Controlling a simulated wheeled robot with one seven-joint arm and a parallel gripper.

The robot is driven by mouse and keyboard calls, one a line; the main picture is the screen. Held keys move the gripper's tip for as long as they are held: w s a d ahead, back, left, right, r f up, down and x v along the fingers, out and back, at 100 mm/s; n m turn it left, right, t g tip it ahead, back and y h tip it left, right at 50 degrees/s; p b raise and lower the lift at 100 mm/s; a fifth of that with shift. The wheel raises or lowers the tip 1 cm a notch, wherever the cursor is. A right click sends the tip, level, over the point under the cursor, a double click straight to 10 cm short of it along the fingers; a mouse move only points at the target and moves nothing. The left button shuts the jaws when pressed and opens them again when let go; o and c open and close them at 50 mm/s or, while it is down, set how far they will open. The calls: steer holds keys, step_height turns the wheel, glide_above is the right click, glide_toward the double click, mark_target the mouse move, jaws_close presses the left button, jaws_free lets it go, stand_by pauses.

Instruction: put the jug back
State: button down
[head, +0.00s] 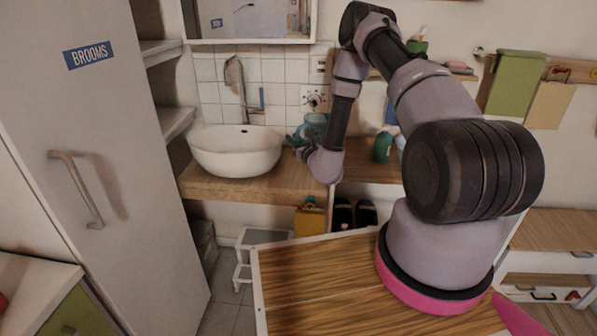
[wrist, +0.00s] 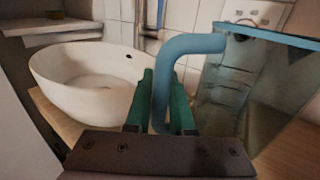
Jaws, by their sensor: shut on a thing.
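The jug is a clear vessel with a blue rim and a blue handle. In the wrist view the jug (wrist: 255,85) fills the right side, and its handle runs down between the green fingers of my gripper (wrist: 161,100). My gripper is shut on the handle. In the head view the jug (head: 316,122) shows small at the right of the basin, partly hidden by my gripper (head: 299,137). The jug looks upright. I cannot tell whether its base touches the wooden counter (head: 213,187).
The white basin (head: 235,155) with its tap (head: 236,80) is left of the jug. A wall socket (head: 314,96) is behind it. A green bottle (head: 382,147) stands on the lower wooden surface to the right. A tall cabinet marked BROOMS (head: 105,140) stands at left.

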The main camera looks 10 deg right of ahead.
steer(key=shift+f, duration=4.7)
steer(key=c, duration=0.8)
jaws_free()
steer(key=shift+f, duration=0.15)
